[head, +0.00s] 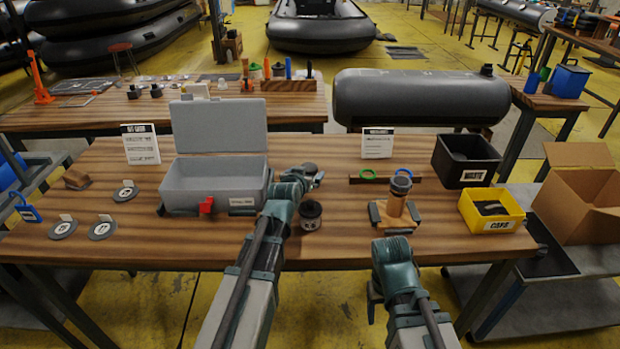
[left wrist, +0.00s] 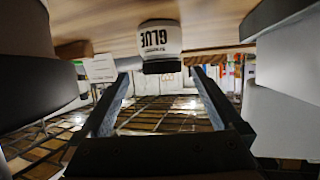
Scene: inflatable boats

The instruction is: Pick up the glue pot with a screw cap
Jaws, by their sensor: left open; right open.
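The glue pot (left wrist: 160,38) is white with a dark cap and the word GLUE. It appears upside down in the left wrist view, with the wooden surface at the top. It lies beyond and between the tips of my open left gripper (left wrist: 160,78), with no visible contact. In the head view, my left gripper (head: 306,178) is over the middle of the workbench, beside a small dark-capped pot (head: 311,218); I cannot tell for certain that this is the same pot. My right gripper (head: 374,297) is open and empty at the bench's front edge.
A grey toolbox (head: 214,186) stands open on the left. A wooden holder with a dark-topped container (head: 398,192) stands on the right. Further right are a black waste bin (head: 466,160) and a yellow caps bin (head: 491,209).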

